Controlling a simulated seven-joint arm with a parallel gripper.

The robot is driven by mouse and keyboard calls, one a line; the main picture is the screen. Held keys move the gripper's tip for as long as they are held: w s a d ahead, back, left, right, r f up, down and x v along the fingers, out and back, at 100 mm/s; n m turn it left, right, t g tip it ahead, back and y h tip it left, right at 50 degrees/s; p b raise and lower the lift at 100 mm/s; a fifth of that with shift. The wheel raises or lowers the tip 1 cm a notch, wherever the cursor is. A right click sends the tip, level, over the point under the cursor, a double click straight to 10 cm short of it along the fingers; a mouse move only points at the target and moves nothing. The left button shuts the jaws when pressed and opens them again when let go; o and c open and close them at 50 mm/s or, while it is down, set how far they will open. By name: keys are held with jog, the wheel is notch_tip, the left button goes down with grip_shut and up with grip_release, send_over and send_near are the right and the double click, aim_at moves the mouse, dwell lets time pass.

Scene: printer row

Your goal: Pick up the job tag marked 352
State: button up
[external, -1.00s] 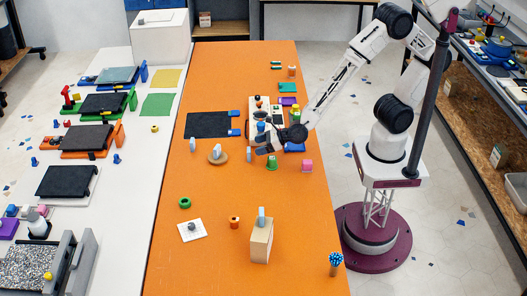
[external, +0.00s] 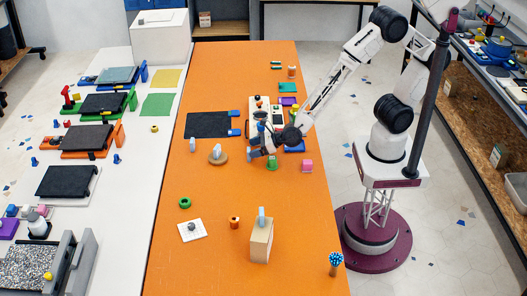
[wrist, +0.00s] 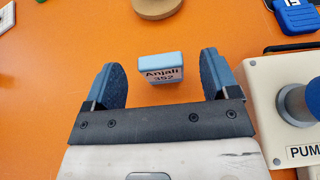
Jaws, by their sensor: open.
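The job tag (wrist: 162,68) is a small light-blue block whose white label reads "Anjali 352" in the wrist view. It stands on the orange table, between and just ahead of my fingertips. My gripper (wrist: 162,75) is open, one blue-grey finger on each side of the tag, with a visible gap on both sides. In the external view my gripper (external: 253,147) is low over the middle of the table, and I cannot make out the tag there.
A white box labelled "PUM..." (wrist: 285,145) with a blue knob stands close to the right finger. A round wooden disc (wrist: 154,7) lies beyond the tag. A green piece (external: 272,163) and a pink block (external: 307,166) are near my gripper.

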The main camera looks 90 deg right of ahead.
aim_at(248, 150)
jog(key=shift+w, duration=0.1)
jog(key=shift+x, duration=2.5)
jog(key=c, duration=1)
jog(key=shift+r, duration=0.15)
jog(key=shift+r, duration=1.5)
jog(key=shift+s+d+r, duration=0.1)
jog(key=shift+s+r, duration=0.05)
jog(key=shift+s, duration=0.1)
jog(key=s+d, duration=0.1)
jog(key=s, duration=0.4)
jog(key=s+d+r, duration=0.1)
jog(key=s, duration=0.4)
jog(key=s+d, duration=0.1)
jog(key=s, duration=0.4)
jog(key=shift+d+r, duration=0.2)
jog(key=shift+r, duration=0.05)
